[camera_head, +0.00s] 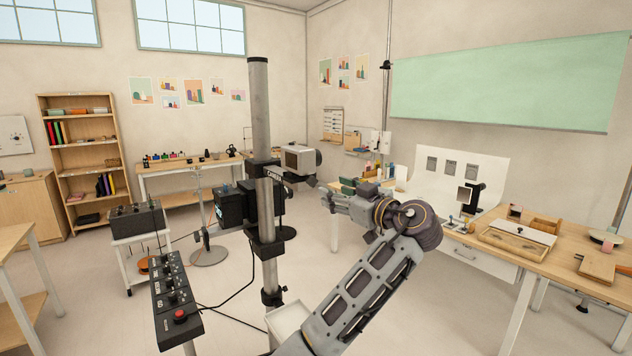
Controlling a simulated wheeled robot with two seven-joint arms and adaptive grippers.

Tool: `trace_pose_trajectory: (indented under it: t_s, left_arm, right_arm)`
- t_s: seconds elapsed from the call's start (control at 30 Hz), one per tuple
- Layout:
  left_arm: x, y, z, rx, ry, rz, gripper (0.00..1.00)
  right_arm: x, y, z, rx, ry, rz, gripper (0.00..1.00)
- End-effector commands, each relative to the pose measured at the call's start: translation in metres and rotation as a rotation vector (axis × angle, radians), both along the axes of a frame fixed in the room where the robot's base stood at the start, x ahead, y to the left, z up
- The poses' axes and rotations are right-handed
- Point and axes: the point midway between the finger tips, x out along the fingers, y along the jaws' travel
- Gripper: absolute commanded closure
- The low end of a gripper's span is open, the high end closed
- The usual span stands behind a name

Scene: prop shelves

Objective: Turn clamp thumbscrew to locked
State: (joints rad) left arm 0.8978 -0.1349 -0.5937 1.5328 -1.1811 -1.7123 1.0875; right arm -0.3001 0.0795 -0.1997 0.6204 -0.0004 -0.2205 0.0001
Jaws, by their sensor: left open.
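A grey upright column (260,110) stands in the middle, with black clamp collars on it. A clamp collar (264,246) sits at mid height, and a small one (271,297) lower down has a knob at its right side. A boxy camera-like head (298,159) with a round dark knob (318,157) is mounted on the column's right side. I cannot tell which knob is the clamp thumbscrew, or its lock state.
A black control panel (174,297) with a red button stands at the lower left, with cables beside the column. A wooden workbench (575,262) with trays is at the right. A bookshelf (80,140) and a table (160,170) stand behind. Open floor lies between.

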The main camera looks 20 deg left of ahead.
Motion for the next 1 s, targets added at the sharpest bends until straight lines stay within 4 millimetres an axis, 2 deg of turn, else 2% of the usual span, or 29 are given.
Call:
trace_pose_trajectory:
  t_s: [0.6, 0.8, 1.0]
  left_arm:
    - [0.048, 0.063, 0.002, 0.001, 0.0, 0.001, 0.5]
    - [0.056, 0.073, 0.001, 0.0, 0.001, 0.001, 0.5]
    - [0.058, 0.074, 0.0, -0.001, 0.001, 0.0, 0.5]
  right_arm:
    - [0.0, 0.001, 0.027, 0.001, 0.0, 0.0, 0.0]
    - [0.0, 0.001, 0.03, 0.001, -0.001, 0.0, 0.0]
    - [0.0, 0.0, 0.03, 0.001, -0.001, 0.0, 0.0]
